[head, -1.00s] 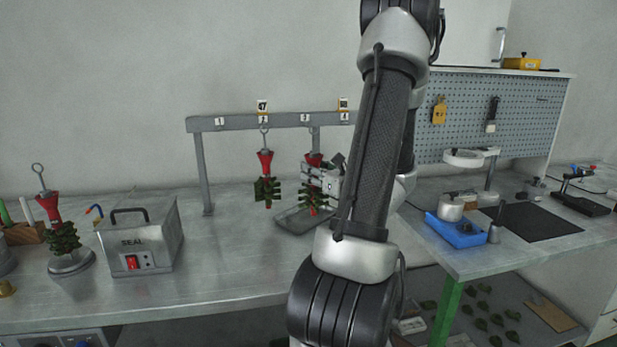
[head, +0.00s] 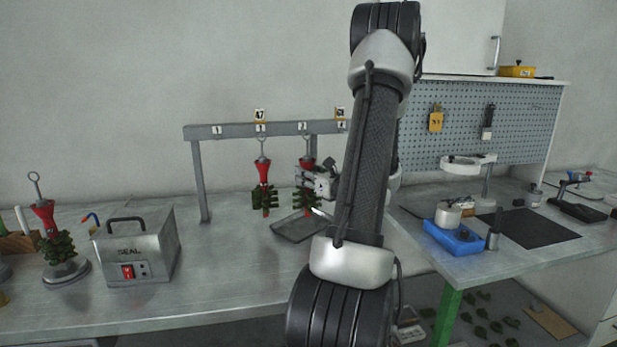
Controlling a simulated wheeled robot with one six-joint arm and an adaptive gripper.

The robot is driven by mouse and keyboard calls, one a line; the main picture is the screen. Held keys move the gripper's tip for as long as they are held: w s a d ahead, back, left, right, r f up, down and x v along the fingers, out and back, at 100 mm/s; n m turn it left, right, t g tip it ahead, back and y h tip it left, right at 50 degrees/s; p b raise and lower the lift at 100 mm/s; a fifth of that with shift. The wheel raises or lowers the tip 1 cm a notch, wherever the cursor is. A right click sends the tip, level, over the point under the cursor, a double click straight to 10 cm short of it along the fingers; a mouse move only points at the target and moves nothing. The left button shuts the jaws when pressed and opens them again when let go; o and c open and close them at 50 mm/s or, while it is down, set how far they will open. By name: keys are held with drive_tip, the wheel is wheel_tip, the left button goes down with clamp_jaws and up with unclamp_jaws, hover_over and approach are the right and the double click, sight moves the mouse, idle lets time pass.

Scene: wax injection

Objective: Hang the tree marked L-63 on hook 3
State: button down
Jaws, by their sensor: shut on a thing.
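My gripper (head: 318,183) is shut on a tree with a red top (head: 308,168) and dark green branches (head: 305,201). It holds the tree upright under the rack bar (head: 238,131), close below the plate numbered 3 (head: 302,126). I cannot tell whether its ring is on the hook or just beside it. No L-63 mark is readable on it. A second red and green tree (head: 264,172) hangs at the plate numbered 2 (head: 261,128), with a tag reading 47 above. A third tree (head: 57,246) stands on a round base at the left.
A grey tray (head: 290,232) lies under the rack. The SEAL box (head: 135,250) stands left of it. Plate 1 (head: 216,130) has nothing under it. My arm hides the rack's right end. A blue scale (head: 455,238) is on the right bench.

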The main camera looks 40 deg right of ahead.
drive_tip(key=shift+w+d, duration=0.4)
drive_tip(key=shift+w, duration=0.2)
drive_tip(key=shift+w+d, duration=0.35)
drive_tip(key=shift+w, duration=0.25)
drive_tip(key=shift+w+d+f, duration=0.25)
drive_tip(key=shift+w+d, duration=0.1)
drive_tip(key=shift+w, duration=0.2)
drive_tip(key=c, duration=1)
unclamp_jaws()
drive_tip(key=shift+o, duration=0.2)
drive_tip(key=s+a, duration=0.1)
drive_tip(key=s, duration=1.1)
